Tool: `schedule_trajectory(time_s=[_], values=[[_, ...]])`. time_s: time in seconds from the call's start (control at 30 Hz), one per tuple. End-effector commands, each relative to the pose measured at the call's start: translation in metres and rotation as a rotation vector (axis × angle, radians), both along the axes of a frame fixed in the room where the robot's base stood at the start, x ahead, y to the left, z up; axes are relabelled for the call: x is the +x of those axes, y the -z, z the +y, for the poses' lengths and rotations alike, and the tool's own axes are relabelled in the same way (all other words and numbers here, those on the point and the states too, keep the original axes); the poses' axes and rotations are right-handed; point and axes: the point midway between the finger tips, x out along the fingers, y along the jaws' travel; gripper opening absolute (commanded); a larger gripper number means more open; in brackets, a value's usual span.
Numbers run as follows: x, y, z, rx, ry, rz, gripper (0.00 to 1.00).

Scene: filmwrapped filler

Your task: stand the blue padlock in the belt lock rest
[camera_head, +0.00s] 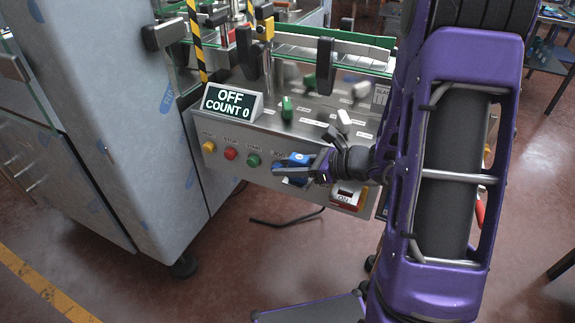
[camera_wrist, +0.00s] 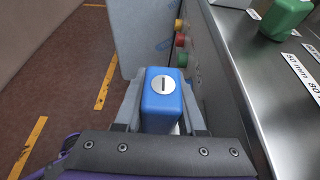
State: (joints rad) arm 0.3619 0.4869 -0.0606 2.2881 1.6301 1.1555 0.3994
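The blue padlock (camera_wrist: 161,108) sits between the two grey fingers of my gripper (camera_wrist: 160,118) in the wrist view, with its silver slotted keyhole disc facing the camera. The fingers touch its two sides. In the head view the padlock (camera_head: 299,158) shows as a small blue block at my gripper (camera_head: 290,171), in front of the machine's control panel (camera_head: 222,168). My gripper is shut on it and held off the floor. The padlock's shackle is hidden. I cannot make out the belt lock rest; my arm covers part of the panel's right side.
A sign (camera_head: 231,102) reads OFF, COUNT 0. A grey cabinet (camera_head: 120,110) stands left.

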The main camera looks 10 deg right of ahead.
Motion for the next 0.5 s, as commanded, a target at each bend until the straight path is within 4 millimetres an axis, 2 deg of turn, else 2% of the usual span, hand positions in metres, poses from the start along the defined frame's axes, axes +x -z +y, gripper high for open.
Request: schedule_trajectory(time_s=[0.03, 0.17, 0.5], values=[[-0.0003, 0.0009, 0.0, 0.0, -0.001, 0.002, 0.5], [-0.0003, 0.0007, 0.0001, 0.001, -0.001, 0.001, 0.72], [-0.0014, -0.0008, -0.0021, 0.0, 0.001, 0.0, 0.72]])
